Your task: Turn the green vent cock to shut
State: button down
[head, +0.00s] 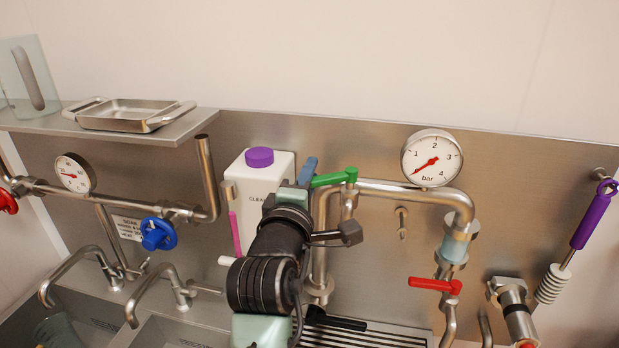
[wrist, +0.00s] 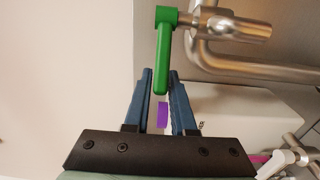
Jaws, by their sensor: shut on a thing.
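The green vent cock (head: 333,178) sits on a steel pipe below the bar gauge. Its lever points left, roughly in line with the horizontal pipe run. In the wrist view the green lever (wrist: 163,58) hangs from its pivot, with its free end between my blue fingers. My gripper (wrist: 160,76) is shut on that end; a thin gap seems to show beside the lever on the left. In the head view one blue fingertip of my gripper (head: 309,171) shows at the lever's left end, and my wrist hides the rest.
A white bottle with a purple cap (head: 259,157) stands close behind my gripper on the left. The bar gauge (head: 432,158) is to the right. A red lever (head: 435,285) sits lower right, and a blue valve wheel (head: 158,234) is left.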

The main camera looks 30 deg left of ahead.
jog(key=shift+w+r, duration=0.2)
jog(key=shift+w, duration=0.4)
jog(key=shift+w+a, duration=0.1)
jog(key=shift+w, duration=0.6)
jog(key=c, duration=0.7)
grip_release()
jog(key=shift+w+f, duration=0.1)
jog(key=shift+f, duration=0.1)
jog(key=shift+s+a+f, duration=0.1)
jog(key=shift+s+f, duration=0.05)
jog(key=shift+s, duration=0.1)
jog(key=p+v, duration=0.2)
jog(key=v, duration=0.6)
jog(key=shift+s, duration=0.4)
jog(key=shift+c, duration=0.2)
